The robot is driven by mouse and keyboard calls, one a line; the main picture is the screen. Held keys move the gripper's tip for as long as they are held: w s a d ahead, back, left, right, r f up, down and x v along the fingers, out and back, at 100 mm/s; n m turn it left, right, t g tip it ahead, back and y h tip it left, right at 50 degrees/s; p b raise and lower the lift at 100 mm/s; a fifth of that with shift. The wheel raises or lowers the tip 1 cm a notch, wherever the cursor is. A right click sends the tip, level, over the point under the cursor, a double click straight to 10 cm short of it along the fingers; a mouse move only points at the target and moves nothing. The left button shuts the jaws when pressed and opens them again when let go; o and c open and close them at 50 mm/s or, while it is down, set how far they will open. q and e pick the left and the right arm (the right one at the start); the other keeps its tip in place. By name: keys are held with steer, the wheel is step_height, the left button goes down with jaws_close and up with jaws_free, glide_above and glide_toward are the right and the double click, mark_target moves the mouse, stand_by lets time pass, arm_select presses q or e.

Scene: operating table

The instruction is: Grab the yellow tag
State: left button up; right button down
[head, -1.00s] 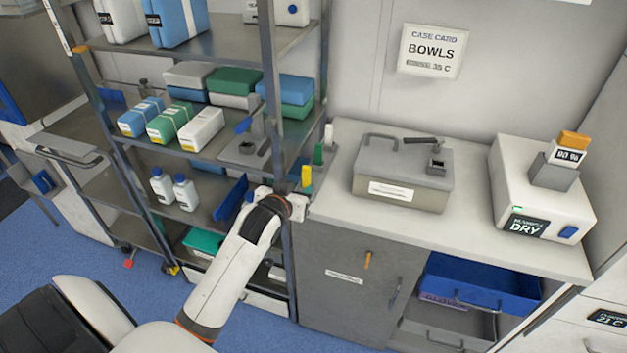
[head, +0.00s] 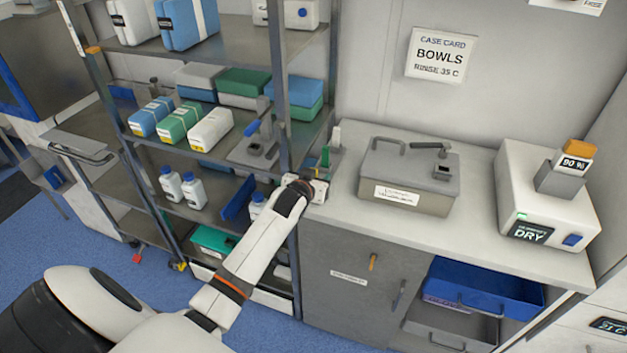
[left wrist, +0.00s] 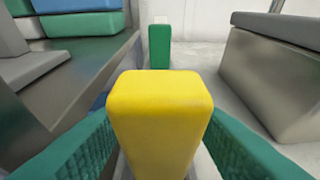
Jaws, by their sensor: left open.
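The yellow tag (left wrist: 160,115) stands upright in the middle of the left wrist view, very near the camera. The green-padded fingers of my left gripper (head: 319,183) are open, one on each side of the tag. I cannot tell whether either finger touches it. In the head view, the gripper is at the left end of the counter beside the shelf post, and the yellow tag is hidden behind it. A green tag (left wrist: 160,46) stands just beyond the yellow one; it also shows in the head view (head: 325,157). My right gripper is not in view.
A grey lidded box (head: 410,180) stands on the counter (head: 480,210) to the right, with a white DRY device (head: 545,195) farther right. The metal shelf rack (head: 285,90) with boxes and bottles stands close on the left. An open blue drawer (head: 485,285) is below.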

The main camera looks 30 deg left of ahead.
arm_select(q)
jaws_close()
steer(key=shift+r, duration=0.1)
